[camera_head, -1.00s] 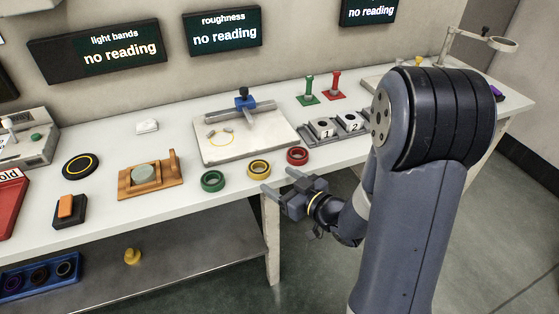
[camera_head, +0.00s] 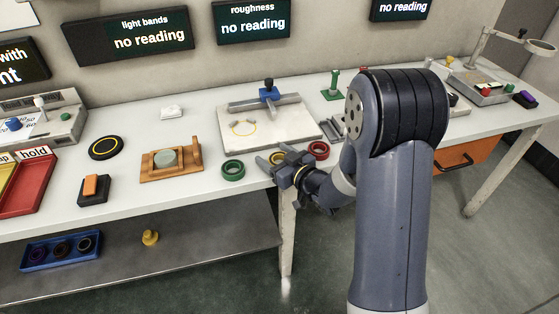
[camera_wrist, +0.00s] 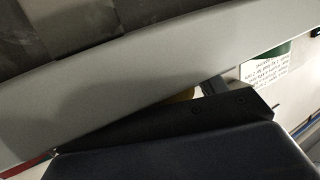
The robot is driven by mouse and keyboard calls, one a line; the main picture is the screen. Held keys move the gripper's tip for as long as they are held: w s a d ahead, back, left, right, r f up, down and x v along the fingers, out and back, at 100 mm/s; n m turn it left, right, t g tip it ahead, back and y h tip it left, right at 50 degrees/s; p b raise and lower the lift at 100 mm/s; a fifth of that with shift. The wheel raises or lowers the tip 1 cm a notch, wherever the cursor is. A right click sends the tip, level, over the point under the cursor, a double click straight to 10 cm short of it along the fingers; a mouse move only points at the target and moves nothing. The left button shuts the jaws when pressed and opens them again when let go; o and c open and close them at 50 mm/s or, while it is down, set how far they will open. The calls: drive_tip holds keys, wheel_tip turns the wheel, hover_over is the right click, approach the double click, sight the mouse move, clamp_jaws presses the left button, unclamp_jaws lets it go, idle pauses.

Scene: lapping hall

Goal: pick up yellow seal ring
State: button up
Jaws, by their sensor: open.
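The yellow seal ring (camera_head: 277,157) lies on the white bench near its front edge, between a green ring (camera_head: 233,170) and a red ring (camera_head: 318,150). My gripper (camera_head: 271,156) is open right at the yellow ring, and its fingers hide part of it. I cannot tell whether the fingers touch the ring or how high they are above the bench. In the wrist view, large grey and dark surfaces cover most of the picture. A small yellow patch (camera_wrist: 182,95) shows there, too little to identify surely.
A white plate with a blue-clamped bar (camera_head: 268,122) stands behind the rings. A wooden holder (camera_head: 170,165) with a grey-green disc is to the left. A lower shelf (camera_head: 200,245) bears a blue tray (camera_head: 60,250) and a yellow knobbed piece (camera_head: 150,238).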

drive_tip(key=c, duration=0.8)
